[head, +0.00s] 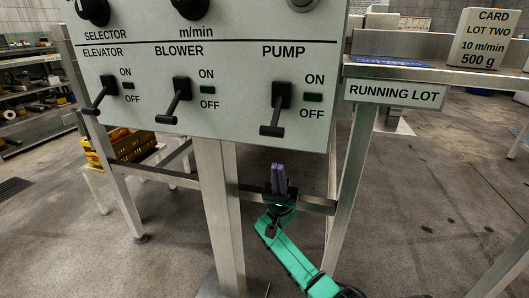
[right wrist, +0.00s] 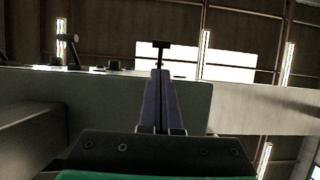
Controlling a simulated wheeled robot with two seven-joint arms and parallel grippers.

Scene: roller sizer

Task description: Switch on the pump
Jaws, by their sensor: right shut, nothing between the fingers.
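The pump switch (head: 281,95) is a black lever on the grey panel, under the label PUMP. Its handle slants down, with the crossbar end (head: 271,130) beside and below the word OFF. The small indicator by it (head: 313,97) is dark green. My right gripper (head: 279,168) is below the panel's lower edge, under the pump lever, with its purple fingers pointing up, shut and empty. In the right wrist view the shut fingers (right wrist: 159,76) point toward a black T-shaped lever end (right wrist: 161,45), with a visible gap between. My left gripper is not in view.
The elevator lever (head: 99,98) and blower lever (head: 174,104) also slant down on the panel (head: 225,130). A metal post (head: 219,215) and crossbar (head: 315,203) stand near my right arm. A RUNNING LOT shelf (head: 440,75) holding a white card block (head: 485,40) is at the right.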

